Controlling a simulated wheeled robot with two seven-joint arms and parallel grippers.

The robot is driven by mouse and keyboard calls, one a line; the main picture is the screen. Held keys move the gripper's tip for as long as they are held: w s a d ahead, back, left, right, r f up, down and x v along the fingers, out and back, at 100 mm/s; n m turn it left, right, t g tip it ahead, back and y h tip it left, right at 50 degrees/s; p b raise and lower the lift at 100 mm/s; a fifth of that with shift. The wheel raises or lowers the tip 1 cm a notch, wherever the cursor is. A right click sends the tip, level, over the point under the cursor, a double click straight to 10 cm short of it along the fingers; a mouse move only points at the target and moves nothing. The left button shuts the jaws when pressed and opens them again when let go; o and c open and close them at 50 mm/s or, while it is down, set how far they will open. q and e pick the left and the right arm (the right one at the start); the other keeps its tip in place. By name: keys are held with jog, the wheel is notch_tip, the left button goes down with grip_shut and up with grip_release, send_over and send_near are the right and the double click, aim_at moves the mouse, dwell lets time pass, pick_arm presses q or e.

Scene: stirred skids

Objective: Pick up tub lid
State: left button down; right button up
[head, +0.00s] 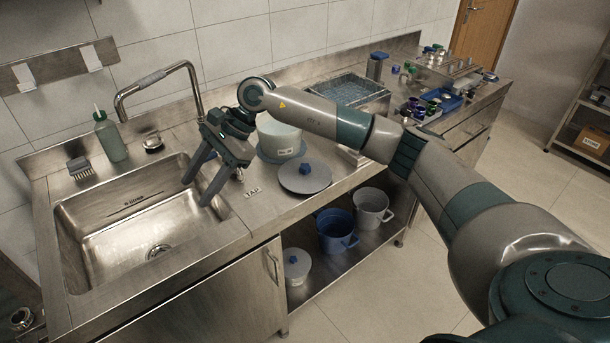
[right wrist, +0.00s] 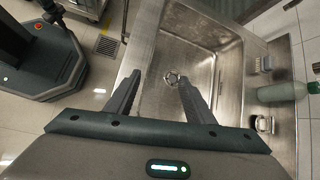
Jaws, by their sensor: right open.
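The tub lid (head: 304,177) is a round grey disc with a blue knob, lying flat on the steel counter. Just behind it stands a white tub (head: 279,138) on a blue round base, partly hidden by my right arm. My right gripper (head: 203,193) is open and empty over the right edge of the sink, left of the lid and apart from it. In the right wrist view the fingers (right wrist: 157,98) are spread over the sink basin, and the lid does not show. My left gripper is in neither view.
The sink (head: 130,225) with its tall tap is at the left; a green bottle (head: 110,137) and a brush (head: 80,168) stand behind it. A wire-topped tray (head: 350,88) and a blue tray with small items lie farther right. Buckets (head: 336,230) stand on the lower shelf.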

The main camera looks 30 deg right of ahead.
jog(key=d+r+h, duration=0.2)
jog(key=d+h, duration=0.1)
jog(key=d, duration=0.6)
jog(key=w+d+r+h, duration=0.1)
jog(key=d+r+h, duration=0.2)
jog(key=d, duration=0.6)
jog(key=w+d+r+h, duration=0.1)
jog(key=d+r+h, duration=0.2)
jog(key=d, duration=0.6)
jog(key=shift+d+r+g+h, duration=0.15)
jog(key=shift+d+g+h, duration=0.05)
jog(key=shift+g+h, duration=0.1)
jog(key=p, duration=0.5)
send_over(303, 168)
notch_tip(303, 168, down, 11)
jog(key=shift+f, duration=0.15)
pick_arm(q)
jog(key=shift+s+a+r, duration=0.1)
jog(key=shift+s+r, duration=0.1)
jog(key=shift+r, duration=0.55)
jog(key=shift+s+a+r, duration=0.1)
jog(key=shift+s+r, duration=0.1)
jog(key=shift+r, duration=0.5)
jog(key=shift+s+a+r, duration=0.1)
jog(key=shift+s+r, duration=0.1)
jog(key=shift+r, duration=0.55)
pick_arm(e)
jog(key=shift+f, duration=0.45)
